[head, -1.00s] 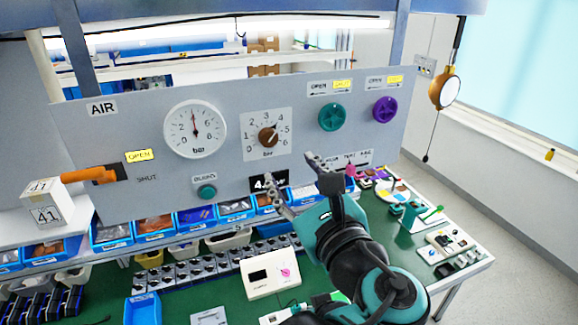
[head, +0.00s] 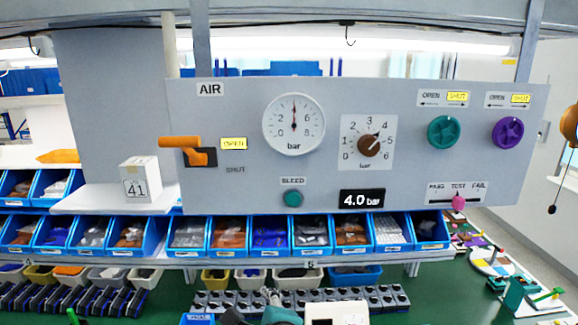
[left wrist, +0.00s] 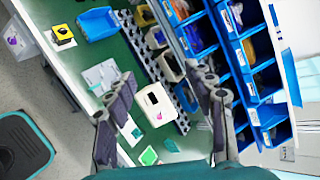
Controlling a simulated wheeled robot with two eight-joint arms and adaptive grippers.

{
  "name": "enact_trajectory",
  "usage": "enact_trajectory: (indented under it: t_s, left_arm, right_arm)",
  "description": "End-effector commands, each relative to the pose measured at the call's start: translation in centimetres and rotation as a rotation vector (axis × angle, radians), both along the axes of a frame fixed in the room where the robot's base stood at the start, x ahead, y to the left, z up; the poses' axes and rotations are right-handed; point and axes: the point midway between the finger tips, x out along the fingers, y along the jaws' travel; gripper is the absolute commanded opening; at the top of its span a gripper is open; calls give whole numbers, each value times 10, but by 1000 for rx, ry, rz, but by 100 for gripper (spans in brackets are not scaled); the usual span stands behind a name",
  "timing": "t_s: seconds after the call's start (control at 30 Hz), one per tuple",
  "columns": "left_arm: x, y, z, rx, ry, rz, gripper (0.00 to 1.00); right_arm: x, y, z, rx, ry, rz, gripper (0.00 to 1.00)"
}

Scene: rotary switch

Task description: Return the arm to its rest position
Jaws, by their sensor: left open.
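My left gripper (left wrist: 163,84) is open in the left wrist view, with its two fingers apart and nothing between them. It is above the workbench, over a white box (left wrist: 156,105). In the head view only a teal and dark part of my arm shows at the bottom edge; no fingers show there. The brown rotary knob (head: 370,145) on the grey panel (head: 235,100) is clear of any gripper, its pointer toward the upper right. The display (head: 362,198) reads 4.0 bar. The round gauge (head: 294,124) has its needle upright. My right gripper is not in view.
Blue bins (head: 270,233) line the shelf under the panel. An orange lever (head: 181,142), a green valve (head: 443,131), a purple valve (head: 508,132) and a pink slider (head: 458,202) sit on the panel. The space before the panel is clear.

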Motion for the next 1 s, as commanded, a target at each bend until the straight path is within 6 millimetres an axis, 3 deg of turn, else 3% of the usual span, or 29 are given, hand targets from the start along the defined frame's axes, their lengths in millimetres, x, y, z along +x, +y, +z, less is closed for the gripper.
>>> enact_trajectory:
  t_s: [0.03, 0.2, 0.3, 0.43, 0.5, 0.63, 1.0]
  left_arm:
    - [-5, 24, -51, -103, 26, 87, 54]
    - [-33, 81, -176, -522, 83, 409, 54]
    - [-53, 104, -247, -791, 88, 625, 54]
    - [-74, 121, -317, -1102, 67, 873, 54]
    - [-81, 125, -341, -1235, 49, 976, 54]
    - [-88, 129, -366, -1394, 27, 1094, 54]
    - [-90, 129, -369, -1452, 18, 1134, 54]
  right_arm:
    - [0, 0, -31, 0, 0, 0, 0]
    - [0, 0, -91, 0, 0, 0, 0]
    - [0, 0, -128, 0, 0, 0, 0]
    - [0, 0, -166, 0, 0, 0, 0]
    - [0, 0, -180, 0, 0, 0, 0]
    - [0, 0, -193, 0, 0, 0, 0]
    - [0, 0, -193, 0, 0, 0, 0]
